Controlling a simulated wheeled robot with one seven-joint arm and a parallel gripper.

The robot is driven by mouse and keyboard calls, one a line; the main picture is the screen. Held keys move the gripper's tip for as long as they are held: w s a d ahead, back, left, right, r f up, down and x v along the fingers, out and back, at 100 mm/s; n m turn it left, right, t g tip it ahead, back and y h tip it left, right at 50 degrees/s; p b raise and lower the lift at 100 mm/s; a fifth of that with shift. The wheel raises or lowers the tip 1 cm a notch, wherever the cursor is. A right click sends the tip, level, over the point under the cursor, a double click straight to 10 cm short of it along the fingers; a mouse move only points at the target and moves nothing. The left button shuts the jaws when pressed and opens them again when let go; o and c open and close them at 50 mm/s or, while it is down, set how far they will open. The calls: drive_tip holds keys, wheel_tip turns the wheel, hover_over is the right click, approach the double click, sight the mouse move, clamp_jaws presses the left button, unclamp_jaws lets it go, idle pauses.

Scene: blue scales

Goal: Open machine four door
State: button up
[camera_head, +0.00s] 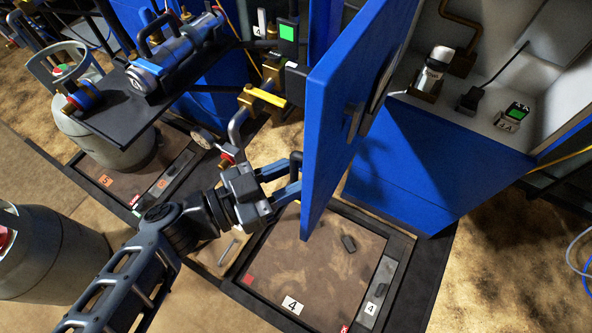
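The blue door (345,120) of machine four stands swung well out from its cabinet (430,165), so the cabinet's interior shows on the right. The floor scale (292,305) labelled 4 lies below the door.
A bottle-like device (433,70) and a small green-screened unit (511,117) sit on the cabinet's shelf. A black shelf (110,125) with equipment juts out at upper left. Yellow-handled piping (265,95) stands behind my gripper. Grey tanks (45,255) stand at left. Scale four's plate is mostly clear.

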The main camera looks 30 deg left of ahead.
drive_tip(key=v, duration=0.7)
drive_tip(key=shift+s+b, duration=0.2)
drive_tip(key=shift+b, duration=0.15)
drive_tip(key=shift+a, duration=0.1)
